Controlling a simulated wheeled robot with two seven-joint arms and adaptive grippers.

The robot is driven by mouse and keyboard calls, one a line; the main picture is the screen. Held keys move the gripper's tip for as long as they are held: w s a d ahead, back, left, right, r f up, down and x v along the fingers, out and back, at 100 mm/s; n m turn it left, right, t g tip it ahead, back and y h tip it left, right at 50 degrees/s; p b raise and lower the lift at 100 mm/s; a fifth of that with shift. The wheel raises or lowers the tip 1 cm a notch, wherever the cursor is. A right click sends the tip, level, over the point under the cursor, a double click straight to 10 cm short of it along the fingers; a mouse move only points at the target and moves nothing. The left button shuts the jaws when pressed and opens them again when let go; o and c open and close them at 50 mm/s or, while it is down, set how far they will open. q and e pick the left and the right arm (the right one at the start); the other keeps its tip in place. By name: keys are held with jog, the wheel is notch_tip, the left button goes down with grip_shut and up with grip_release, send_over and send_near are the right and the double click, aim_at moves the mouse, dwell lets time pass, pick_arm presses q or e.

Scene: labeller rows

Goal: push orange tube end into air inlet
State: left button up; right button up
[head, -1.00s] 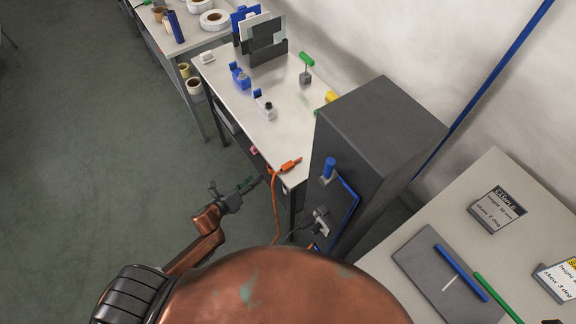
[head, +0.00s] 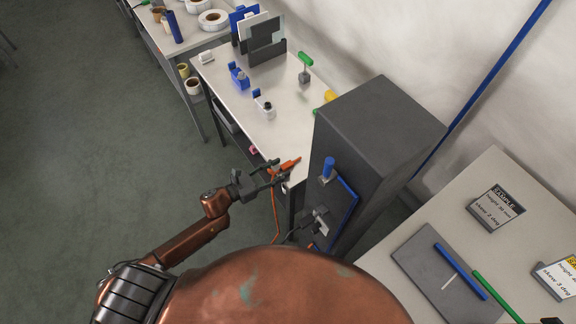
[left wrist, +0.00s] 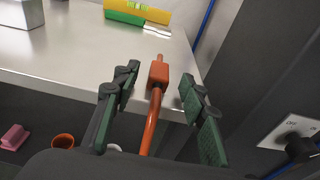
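The orange tube end (head: 287,165) lies at the near corner of the white-topped table, its tube hanging over the edge. In the left wrist view the orange tube end (left wrist: 158,72) lies between the fingers, with space on both sides. My left gripper (head: 277,171) is open around it at the table edge; its green-padded fingers (left wrist: 165,92) are apart. The dark grey cabinet (head: 375,130) stands right of the tube end, with a blue-handled valve and a blue pipe on its side. I cannot make out which fitting is the air inlet. My right gripper is not in view.
The table (head: 262,130) holds blue and white dispensers, a green-handled tool (head: 305,62) and a dark file rack (head: 265,45). A second table (head: 400,215) stands at right.

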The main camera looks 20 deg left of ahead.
aim_at(288, 164)
pick_arm(q)
jog(key=x, duration=0.4)
jog(key=shift+w+d+r, duration=0.15)
jog(key=shift+w+d, duration=0.05)
jog(key=shift+w, duration=0.05)
grip_shut()
